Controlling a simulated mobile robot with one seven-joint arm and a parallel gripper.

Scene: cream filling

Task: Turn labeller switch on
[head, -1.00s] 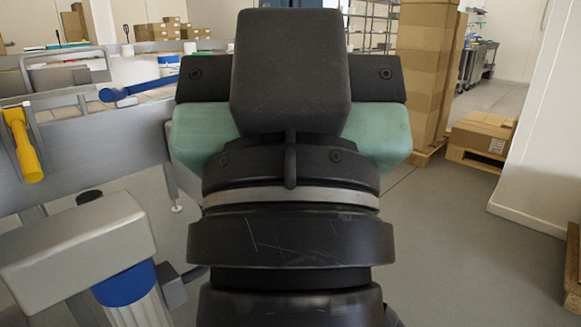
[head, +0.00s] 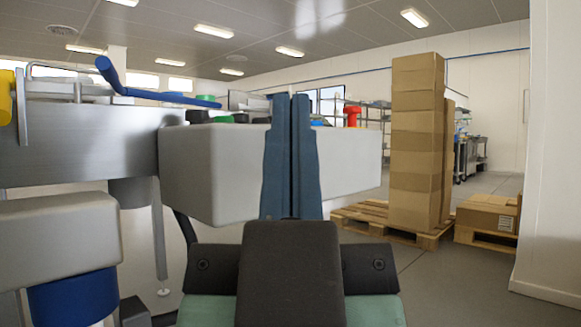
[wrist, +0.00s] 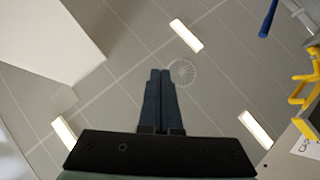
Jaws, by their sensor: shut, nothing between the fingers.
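My gripper (head: 290,98) is in the middle of the head view, its two blue-grey fingers pressed together, empty and pointing up. It stands in front of a pale grey box (head: 226,176) and hides part of it. Coloured controls show along the box's top: a black knob (head: 198,116), low green and red pieces, and a raised red button (head: 352,112) right of my fingers. I cannot tell which is the labeller switch or its state. Contact with the box cannot be told. In the wrist view my shut fingers (wrist: 160,72) point towards the ceiling.
A steel machine with a blue lever (head: 150,90) and a yellow handle (head: 6,97) stands at the left. Another pale box (head: 58,240) is at lower left. Stacked cartons (head: 416,140) on a pallet (head: 385,226) stand at right.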

